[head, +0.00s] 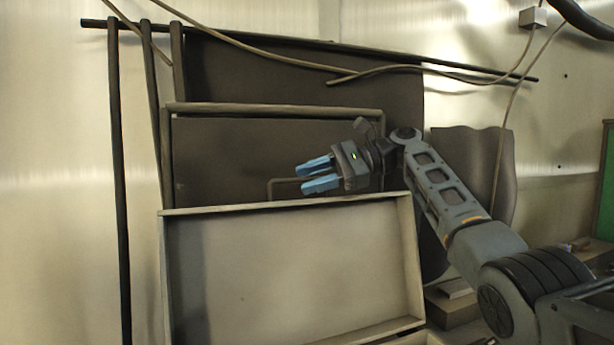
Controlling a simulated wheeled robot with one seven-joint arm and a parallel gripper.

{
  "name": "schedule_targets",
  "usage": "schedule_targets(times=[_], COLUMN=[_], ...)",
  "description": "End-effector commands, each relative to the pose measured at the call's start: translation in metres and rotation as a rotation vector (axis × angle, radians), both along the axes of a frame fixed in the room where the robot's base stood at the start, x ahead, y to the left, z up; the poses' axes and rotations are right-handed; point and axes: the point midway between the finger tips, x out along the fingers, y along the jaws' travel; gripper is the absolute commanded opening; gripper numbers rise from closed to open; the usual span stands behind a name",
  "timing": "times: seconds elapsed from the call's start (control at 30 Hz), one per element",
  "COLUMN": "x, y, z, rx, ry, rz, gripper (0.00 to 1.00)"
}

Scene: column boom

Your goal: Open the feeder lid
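The feeder stands against the metal wall. Its front shows a pale, shallow panel with a raised rim (290,267). Behind and above that panel is a dark flat panel (225,150) under a pale bar frame. I cannot tell for certain which panel is the lid. A thin bent handle (270,186) shows low on the dark panel, partly hidden by my gripper. My gripper (308,176) has blue fingers pointing left, spread apart with nothing visible between them. It is above the pale panel's top rim, close to the handle; I cannot tell whether it touches.
Dark upright poles (118,190) stand at the left. A long dark rod (450,70) and loose cables cross above. A curved dark sheet (480,165) stands behind my arm. A green panel (606,190) is at the right edge. Some clear space shows above my gripper.

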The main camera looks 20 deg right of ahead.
Motion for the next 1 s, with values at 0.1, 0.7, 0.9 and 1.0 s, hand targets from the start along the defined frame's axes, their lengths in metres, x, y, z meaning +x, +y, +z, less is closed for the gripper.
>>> schedule_targets(times=[0.1,0.7,0.9,1.0], x=[0.0021,0.0029,0.0029,0.0029], y=[0.0080,0.0101,0.0100,0.0100], z=[-0.0018,-0.0031,-0.0032,-0.0032], rx=[0.000,0.000,-0.001,-0.001], ry=[0.000,0.000,0.000,0.000], rz=[0.000,-0.001,-0.001,-0.001], gripper=[0.38,0.10,0.00,0.00])
